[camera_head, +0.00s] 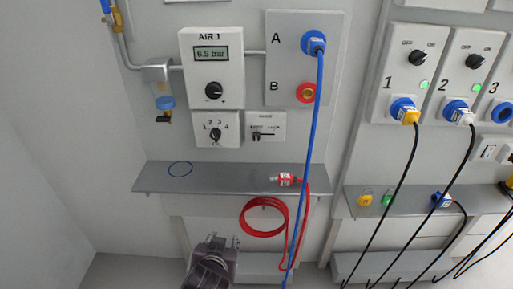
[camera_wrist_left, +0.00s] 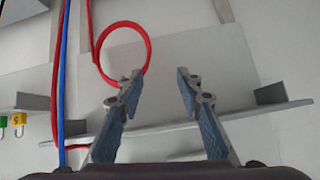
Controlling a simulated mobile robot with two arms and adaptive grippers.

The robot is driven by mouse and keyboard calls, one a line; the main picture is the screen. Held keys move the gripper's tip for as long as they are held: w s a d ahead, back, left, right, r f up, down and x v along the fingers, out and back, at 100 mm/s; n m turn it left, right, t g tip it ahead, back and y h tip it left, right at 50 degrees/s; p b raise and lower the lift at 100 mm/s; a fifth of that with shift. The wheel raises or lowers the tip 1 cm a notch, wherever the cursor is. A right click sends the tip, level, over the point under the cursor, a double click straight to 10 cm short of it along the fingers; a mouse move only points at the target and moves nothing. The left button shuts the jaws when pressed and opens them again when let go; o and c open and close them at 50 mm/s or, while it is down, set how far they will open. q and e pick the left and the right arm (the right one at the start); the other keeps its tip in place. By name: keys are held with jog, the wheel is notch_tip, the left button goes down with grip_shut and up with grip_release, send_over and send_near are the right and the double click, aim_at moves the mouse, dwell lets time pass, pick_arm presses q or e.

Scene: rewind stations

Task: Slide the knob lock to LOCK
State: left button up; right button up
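The knob lock is a small white panel (camera_head: 279,122) below the AIR 1 unit (camera_head: 232,72), with a black slider (camera_head: 257,134) toward the left of its slot. Its small lettering is too blurred to read fully. My left gripper (camera_head: 223,239) is low in the head view, below the shelf and well below the panel, not touching it. In the left wrist view the left gripper (camera_wrist_left: 160,78) is open, with nothing between its two fingers. The knob lock does not show in that view. My right gripper is not in view.
A blue hose (camera_head: 310,140) runs down right of the panel. A selector dial (camera_head: 215,134) sits left of it.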

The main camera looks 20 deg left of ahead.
pick_arm(q)
jog(key=w+d+r+n+t+y, duration=0.2)
jog(key=w+r+t, duration=0.2)
jog(key=w+r, duration=0.65)
jog(key=t, duration=0.4)
send_near(256, 137)
jog(key=w, duration=0.2)
jog(key=x, duration=0.6)
jog(key=shift+w+a+r, duration=0.1)
jog(key=shift+w+a, duration=0.15)
jog(key=shift+a, duration=0.05)
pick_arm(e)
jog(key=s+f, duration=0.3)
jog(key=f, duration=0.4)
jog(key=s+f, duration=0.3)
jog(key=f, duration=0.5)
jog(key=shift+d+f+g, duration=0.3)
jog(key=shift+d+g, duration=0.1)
pick_arm(q)
grip_shut()
